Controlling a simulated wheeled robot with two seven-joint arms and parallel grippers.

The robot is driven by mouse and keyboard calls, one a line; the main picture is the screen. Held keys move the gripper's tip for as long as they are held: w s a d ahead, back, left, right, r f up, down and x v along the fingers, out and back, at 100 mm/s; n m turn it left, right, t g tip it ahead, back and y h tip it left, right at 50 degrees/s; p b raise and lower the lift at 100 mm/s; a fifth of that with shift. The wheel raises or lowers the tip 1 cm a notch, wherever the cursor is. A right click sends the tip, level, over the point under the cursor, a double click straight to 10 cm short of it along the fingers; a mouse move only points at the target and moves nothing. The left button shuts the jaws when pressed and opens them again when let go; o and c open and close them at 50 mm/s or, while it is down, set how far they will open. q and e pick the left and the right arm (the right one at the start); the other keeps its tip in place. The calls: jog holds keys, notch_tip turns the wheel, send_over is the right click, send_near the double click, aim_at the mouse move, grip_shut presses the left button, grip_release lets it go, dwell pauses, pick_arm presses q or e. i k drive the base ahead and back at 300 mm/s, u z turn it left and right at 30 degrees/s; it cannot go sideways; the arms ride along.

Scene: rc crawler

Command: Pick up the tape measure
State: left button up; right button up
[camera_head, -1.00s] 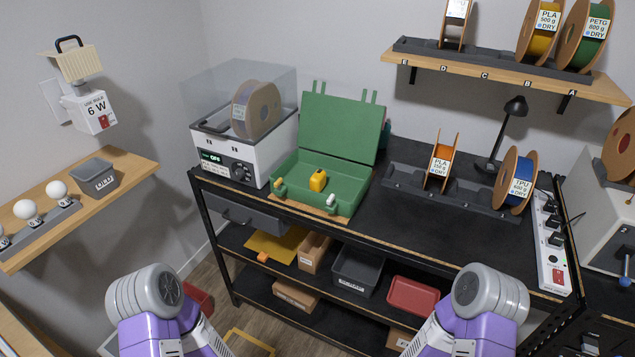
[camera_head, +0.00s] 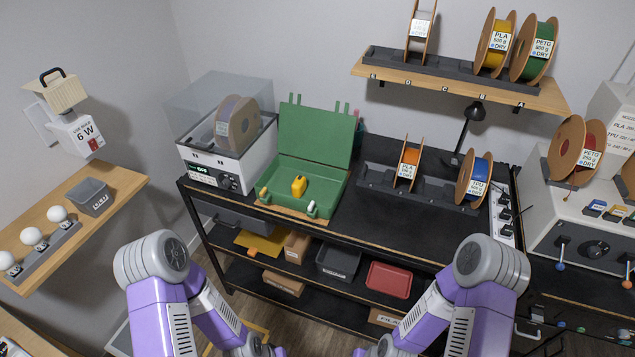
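A small yellow tape measure (camera_head: 299,186) sits inside an open green case (camera_head: 330,192) on the black workbench. The case's lid stands up at the back, and the tape measure lies in its base near the middle. My two purple and grey arms show at the bottom of the head view, low and in front of the bench. Both grippers are out of the picture below the frame, so their fingers are hidden. Neither arm is near the tape measure.
A white filament dryer (camera_head: 224,160) with a clear lid stands left of the case. A black spool rack (camera_head: 432,200) is to its right. A spool shelf (camera_head: 460,84) hangs above. Lower shelves hold a grey bin (camera_head: 338,264) and a red bin (camera_head: 389,277).

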aim_at(299, 187)
jog(key=z, duration=0.55)
jog(key=i, duration=0.85)
jog(key=u, duration=1)
